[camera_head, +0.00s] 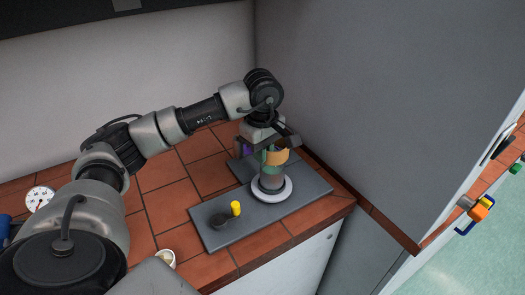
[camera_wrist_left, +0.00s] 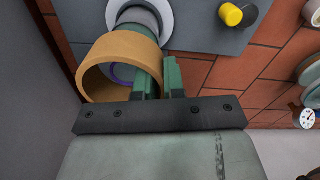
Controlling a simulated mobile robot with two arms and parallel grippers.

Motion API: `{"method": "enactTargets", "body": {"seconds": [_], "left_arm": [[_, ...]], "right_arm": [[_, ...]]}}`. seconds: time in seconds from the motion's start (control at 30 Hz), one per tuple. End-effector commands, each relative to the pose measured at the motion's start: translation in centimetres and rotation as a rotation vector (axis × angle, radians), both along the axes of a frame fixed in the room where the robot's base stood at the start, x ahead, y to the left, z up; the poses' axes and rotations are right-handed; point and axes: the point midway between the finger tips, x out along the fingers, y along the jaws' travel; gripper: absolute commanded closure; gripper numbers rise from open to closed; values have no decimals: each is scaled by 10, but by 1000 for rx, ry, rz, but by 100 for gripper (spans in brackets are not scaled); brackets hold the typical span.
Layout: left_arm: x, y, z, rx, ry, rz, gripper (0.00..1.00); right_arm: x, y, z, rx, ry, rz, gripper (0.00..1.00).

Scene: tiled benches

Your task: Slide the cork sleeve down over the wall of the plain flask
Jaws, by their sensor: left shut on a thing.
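The cork sleeve (camera_head: 278,156) is a short tan ring. My left gripper (camera_head: 268,150) is shut on its wall. In the left wrist view the green fingers (camera_wrist_left: 160,78) pinch the right side of the sleeve (camera_wrist_left: 109,52). The plain flask (camera_head: 271,181) is a grey upright cylinder on a white round base. In the left wrist view the flask (camera_wrist_left: 139,16) is partly hidden behind the sleeve. The sleeve is at the flask's upper end; I cannot tell whether it is around the rim or just above. My right gripper is not in view.
A grey mat (camera_head: 228,232) lies under the flask on the red tiled bench (camera_head: 160,204). A yellow-topped knob (camera_head: 235,208) and a dark round piece (camera_head: 218,220) are on the mat. A purple thing (camera_head: 243,148) shows behind the gripper. A grey wall (camera_head: 350,110) stands close at right.

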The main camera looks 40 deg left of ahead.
Motion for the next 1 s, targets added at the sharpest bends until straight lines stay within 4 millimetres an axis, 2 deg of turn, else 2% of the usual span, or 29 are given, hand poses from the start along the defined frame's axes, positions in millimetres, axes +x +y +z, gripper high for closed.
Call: {"method": "enactTargets", "body": {"seconds": [0.53,0.57,0.73,1.0], "left_arm": [[0,0,-15,0,0,0,100],[0,0,-15,0,0,0,89],[0,0,-15,0,1,0,63],[0,0,-15,0,2,0,61]], "right_arm": [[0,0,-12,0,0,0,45],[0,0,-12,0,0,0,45],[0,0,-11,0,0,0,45],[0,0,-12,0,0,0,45]]}}
